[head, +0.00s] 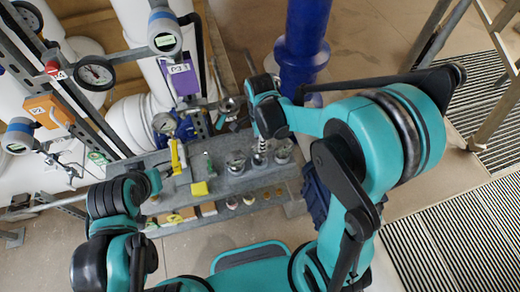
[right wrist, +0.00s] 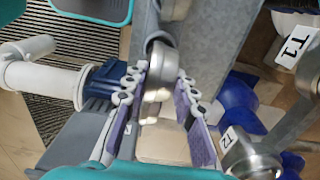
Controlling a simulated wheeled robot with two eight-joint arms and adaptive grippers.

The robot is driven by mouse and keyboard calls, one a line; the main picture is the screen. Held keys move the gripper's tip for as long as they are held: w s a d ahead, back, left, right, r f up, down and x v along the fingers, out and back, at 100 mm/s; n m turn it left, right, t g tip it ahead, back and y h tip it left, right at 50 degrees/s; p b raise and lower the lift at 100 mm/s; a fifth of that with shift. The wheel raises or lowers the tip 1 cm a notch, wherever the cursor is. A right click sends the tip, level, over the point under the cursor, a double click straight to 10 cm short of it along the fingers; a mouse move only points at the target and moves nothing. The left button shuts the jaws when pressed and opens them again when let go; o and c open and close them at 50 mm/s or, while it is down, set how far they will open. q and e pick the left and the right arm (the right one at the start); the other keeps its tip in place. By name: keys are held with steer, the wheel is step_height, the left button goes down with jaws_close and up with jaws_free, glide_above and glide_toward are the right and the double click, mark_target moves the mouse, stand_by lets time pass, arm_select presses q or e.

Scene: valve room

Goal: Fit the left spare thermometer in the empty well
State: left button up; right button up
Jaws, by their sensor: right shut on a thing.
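My right gripper (head: 262,136) is over the right part of the grey bench, pointing down. In the right wrist view its purple-padded fingers (right wrist: 161,82) are on either side of a round, shiny metal piece (right wrist: 160,68), which looks like a thermometer seen edge-on; its dial face is hidden. In the head view a shiny metal part (head: 260,158) shows just below the fingers. Two round gauges (head: 235,163) and (head: 283,150) are on the bench on either side of it. My left gripper (head: 152,180) is at the bench's left end, its fingers unclear. I cannot make out the empty well.
A blue column (head: 303,45) rises behind.

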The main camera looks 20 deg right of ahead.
step_height(320, 180, down, 4)
steer(key=shift+w+f+b, duration=0.1)
steer(key=shift+f+b, duration=0.15)
steer(key=shift+b, duration=0.15)
steer(key=shift+f, duration=0.1)
steer(key=o, duration=1)
